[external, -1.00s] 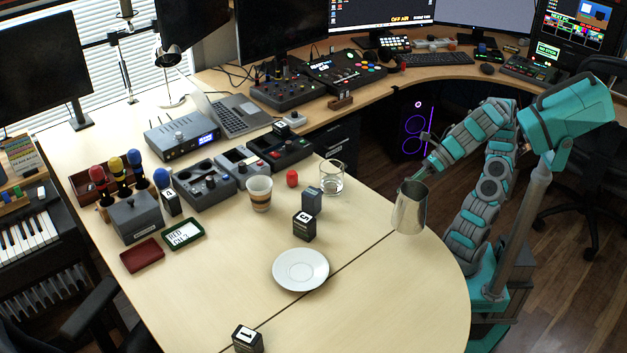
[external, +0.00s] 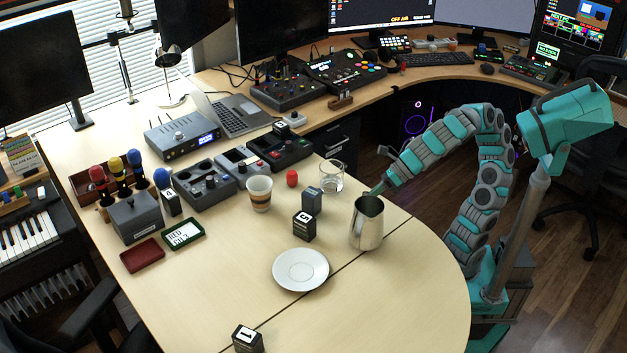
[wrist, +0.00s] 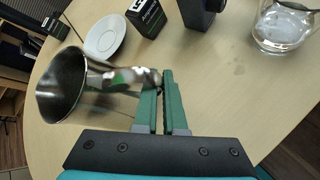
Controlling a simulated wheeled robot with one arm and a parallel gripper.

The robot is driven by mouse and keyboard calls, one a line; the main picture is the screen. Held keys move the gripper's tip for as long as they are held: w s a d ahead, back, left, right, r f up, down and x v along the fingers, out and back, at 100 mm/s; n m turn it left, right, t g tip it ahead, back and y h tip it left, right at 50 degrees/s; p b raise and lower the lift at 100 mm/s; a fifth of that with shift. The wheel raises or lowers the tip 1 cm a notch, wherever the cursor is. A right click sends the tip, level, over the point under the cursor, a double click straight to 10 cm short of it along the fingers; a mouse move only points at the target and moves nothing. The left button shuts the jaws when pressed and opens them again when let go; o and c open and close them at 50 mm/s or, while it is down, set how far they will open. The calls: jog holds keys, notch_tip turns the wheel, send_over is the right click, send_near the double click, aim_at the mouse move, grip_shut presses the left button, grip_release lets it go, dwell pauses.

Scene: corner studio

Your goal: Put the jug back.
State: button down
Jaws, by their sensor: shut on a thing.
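My gripper (wrist: 163,84) is shut on the jug's handle. In the external view my gripper (external: 378,189) is at the jug's rim on the far right side, and its fingers are partly hidden.
A white saucer (external: 300,284) lies left of the jug. Dark boxes (external: 304,227), a glass (external: 331,185) and a paper cup (external: 259,205) stand behind and left. The table's front right (external: 400,300) is clear. The curved edge is close to my arm.

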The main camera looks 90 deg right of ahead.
jog(key=shift+f, duration=1.05)
jog(key=shift+f, duration=0.1)
jog(key=c, duration=1)
grip_release()
jog(key=shift+s+d+r, duration=0.1)
jog(key=shift+s+r, duration=0.1)
jog(key=shift+r, duration=0.15)
jog(key=p+v, duration=0.1)
jog(key=v, duration=1)
jog(key=shift+s+p, duration=0.2)
jog(key=shift+p, duration=0.1)
